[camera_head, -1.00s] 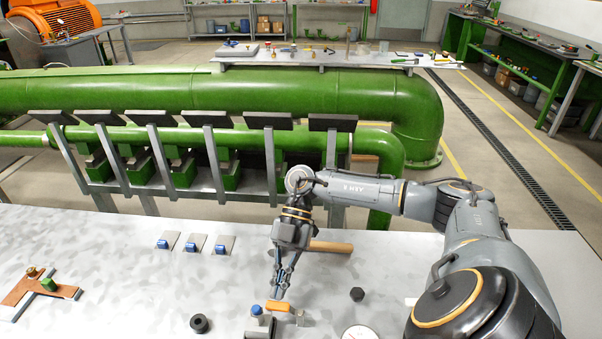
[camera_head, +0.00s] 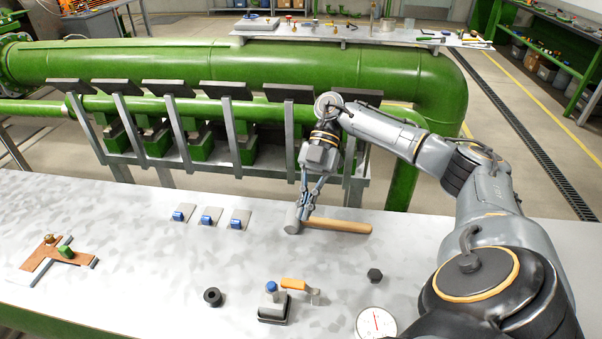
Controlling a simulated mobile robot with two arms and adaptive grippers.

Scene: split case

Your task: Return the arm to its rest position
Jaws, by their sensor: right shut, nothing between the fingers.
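My right arm comes in from the right over the grey table. Its gripper (camera_head: 304,214) is shut and empty, pointing down. The fingertips appear in front of or just above the head end of a hammer with a wooden handle (camera_head: 342,225); I cannot tell whether they touch it. My left arm and gripper are not in view.
On the table (camera_head: 150,270) are an orange-handled valve part (camera_head: 296,285), a black ring (camera_head: 213,297), a black nut (camera_head: 375,275), a white gauge (camera_head: 376,322), blue-topped pieces (camera_head: 207,220) and a brown block (camera_head: 45,253). Green pipes (camera_head: 240,70) run behind. The left middle is clear.

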